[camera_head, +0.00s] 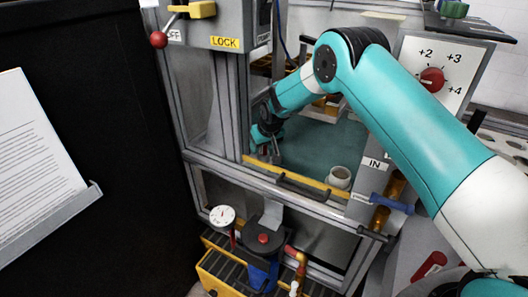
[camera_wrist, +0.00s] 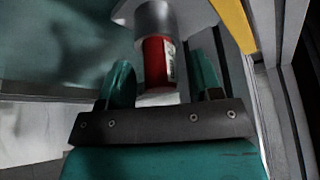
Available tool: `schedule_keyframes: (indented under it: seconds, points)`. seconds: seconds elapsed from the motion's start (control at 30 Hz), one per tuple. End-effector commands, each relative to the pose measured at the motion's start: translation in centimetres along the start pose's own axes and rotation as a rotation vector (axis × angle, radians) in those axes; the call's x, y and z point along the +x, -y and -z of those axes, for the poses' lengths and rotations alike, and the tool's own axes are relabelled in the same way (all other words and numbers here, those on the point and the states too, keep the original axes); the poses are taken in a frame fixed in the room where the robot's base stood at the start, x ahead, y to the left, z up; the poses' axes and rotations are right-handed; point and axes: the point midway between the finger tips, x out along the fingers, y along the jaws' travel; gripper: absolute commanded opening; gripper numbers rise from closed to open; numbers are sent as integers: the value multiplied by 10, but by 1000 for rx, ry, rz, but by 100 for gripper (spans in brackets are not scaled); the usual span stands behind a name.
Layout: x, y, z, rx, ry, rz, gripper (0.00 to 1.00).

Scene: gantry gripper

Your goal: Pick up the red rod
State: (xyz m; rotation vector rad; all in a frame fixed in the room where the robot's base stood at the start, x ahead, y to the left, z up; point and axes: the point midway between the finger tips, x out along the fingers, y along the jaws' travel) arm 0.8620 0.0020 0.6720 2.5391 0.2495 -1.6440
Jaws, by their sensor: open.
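The red rod (camera_wrist: 156,63), with a pale printed label on its side, shows in the wrist view. It extends from a grey metal cylinder (camera_wrist: 157,18) and lies between the fingers of my gripper (camera_wrist: 162,84). The fingers are open, with a visible gap on each side of the rod. In the head view my gripper (camera_head: 272,147) is inside the machine enclosure, at its left side above the teal floor (camera_head: 308,150). I cannot make out the rod there.
A yellow rail (camera_head: 300,177) runs along the enclosure's front edge. A pale round cup (camera_head: 340,177) stands inside at the right. A red labelled cylinder (camera_head: 429,265) lies outside at lower right. A framed post bounds the opening on the left.

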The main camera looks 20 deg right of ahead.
Motion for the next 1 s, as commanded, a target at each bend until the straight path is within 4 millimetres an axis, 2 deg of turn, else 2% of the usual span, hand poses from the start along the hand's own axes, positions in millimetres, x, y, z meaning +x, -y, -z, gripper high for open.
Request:
schedule_keyframes:
  seconds: [0.07,0.1,0.3,0.73,0.87,1.0]
  points:
    - [0,0,0,0,0,0,59]
    - [0,0,0,0,0,0,54]
    - [0,0,0,0,0,0,8]
    - [-7,0,3,0,-1,0,8]
    - [-20,0,9,0,-2,0,8]
    - [-44,0,20,0,-4,0,8]
